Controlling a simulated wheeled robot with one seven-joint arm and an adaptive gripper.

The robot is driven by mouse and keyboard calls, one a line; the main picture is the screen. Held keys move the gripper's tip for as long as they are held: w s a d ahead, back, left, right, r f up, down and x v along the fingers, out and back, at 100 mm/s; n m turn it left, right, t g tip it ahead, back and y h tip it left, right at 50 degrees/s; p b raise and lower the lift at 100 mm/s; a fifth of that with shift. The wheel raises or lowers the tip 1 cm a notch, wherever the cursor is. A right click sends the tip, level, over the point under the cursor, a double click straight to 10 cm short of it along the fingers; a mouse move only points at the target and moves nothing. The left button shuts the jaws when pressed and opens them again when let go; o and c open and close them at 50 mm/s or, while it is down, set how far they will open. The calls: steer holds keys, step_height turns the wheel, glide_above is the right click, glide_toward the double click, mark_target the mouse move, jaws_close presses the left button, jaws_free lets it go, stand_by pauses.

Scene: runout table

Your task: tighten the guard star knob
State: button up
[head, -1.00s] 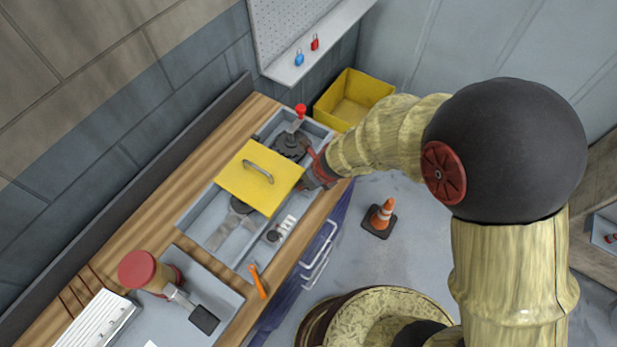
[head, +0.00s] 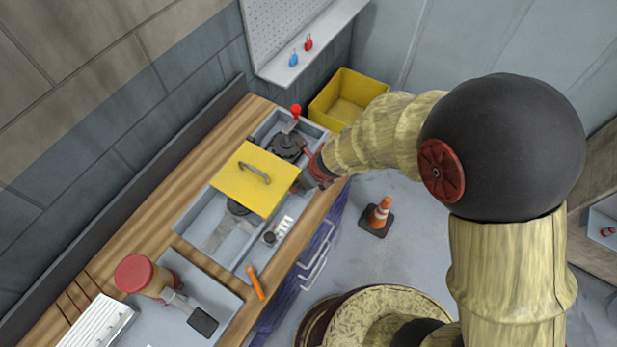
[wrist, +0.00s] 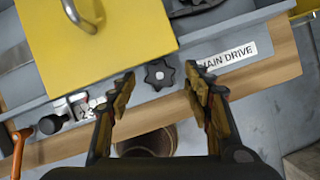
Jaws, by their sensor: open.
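The guard star knob (wrist: 160,74) is a small dark lobed knob with a pale centre, in the wrist view beside the yellow guard's edge. The yellow guard (head: 244,192) lies flat over the grey machine bed, with a metal handle (head: 254,172) on top; it also fills the upper left of the wrist view (wrist: 100,45). My gripper (wrist: 159,78) is open, with one finger to each side of the knob in the picture. I cannot tell whether either finger touches it. In the head view my gripper (head: 309,182) is at the guard's right corner and hides the knob.
A label reading "MAIN DRIVE" (wrist: 228,56) is right of the knob. A red-tipped lever (head: 295,112) stands behind the guard. An orange-handled tool (head: 256,283) lies near the front edge.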

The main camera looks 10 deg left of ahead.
steer(key=v, duration=1.1)
steer(key=shift+r, duration=0.25)
steer(key=shift+s+d, duration=0.1)
steer(key=shift+s, duration=0.05)
